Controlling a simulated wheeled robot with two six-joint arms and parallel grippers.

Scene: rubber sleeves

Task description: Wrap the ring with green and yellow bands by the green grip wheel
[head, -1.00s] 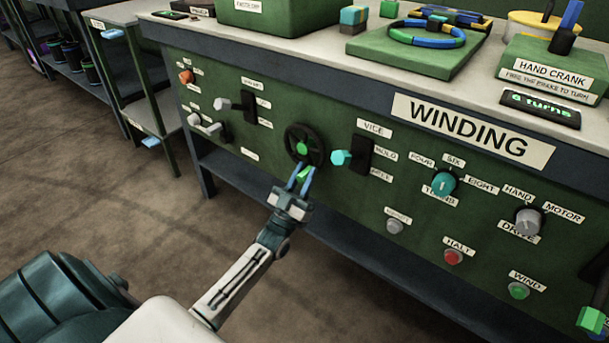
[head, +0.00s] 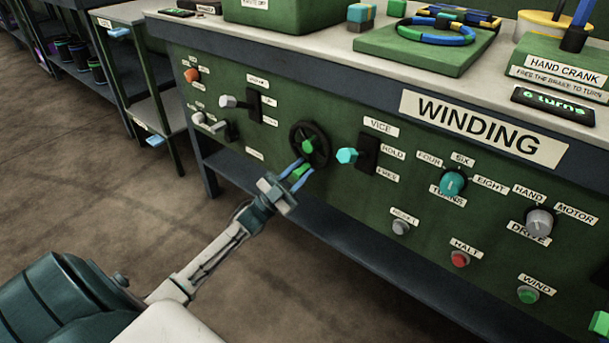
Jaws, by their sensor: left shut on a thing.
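A ring (head: 436,36) with blue, green and yellow parts lies on a green raised block on the bench top. The black grip wheel (head: 323,149) with a green hub is on the green front panel. Its green grip (head: 300,172) is at the wheel's lower left edge. My left gripper (head: 298,171) is shut on this grip, one blue finger on each side, and partly hides it.
A cyan-knobbed vice lever (head: 347,156) sits just right of the wheel. A turns dial (head: 453,183), a drive knob (head: 539,222) and buttons are further right. Levers (head: 233,102) are on the left. The hand crank block (head: 560,72) stands on the bench. The floor at left is clear.

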